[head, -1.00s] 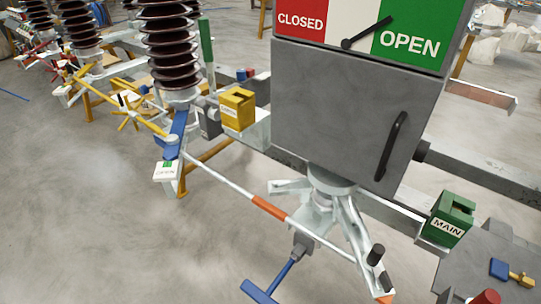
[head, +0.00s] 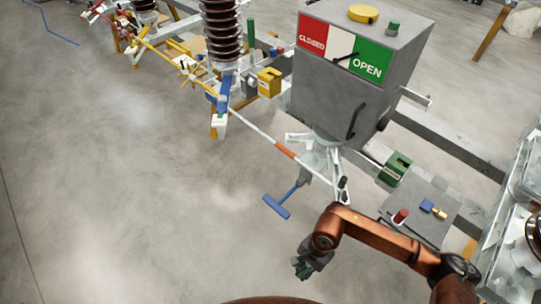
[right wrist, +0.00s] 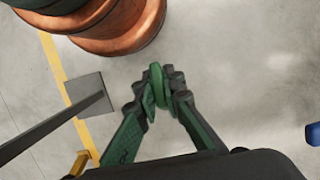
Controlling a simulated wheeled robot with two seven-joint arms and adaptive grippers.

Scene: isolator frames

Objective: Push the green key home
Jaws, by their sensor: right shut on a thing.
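My right gripper (head: 304,266) is low in the head view, over bare floor, in front of the grey cabinet and left of the grey shelf. In the right wrist view its fingertips (right wrist: 160,90) are shut on a small rounded green piece, the green key (right wrist: 157,82); the fingers hide much of it. A green lock box (head: 395,168), lettered MAIN a moment ago, sits on the beam right of the cabinet, well apart from the gripper. My left gripper is not in view.
The grey cabinet (head: 340,95) has a CLOSED/OPEN sign. A yellow box (head: 269,82) is to its left. A blue key (head: 427,206) and a red knob (head: 401,216) are on the grey shelf (head: 440,230). A blue T-handle (head: 278,205) juts out below.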

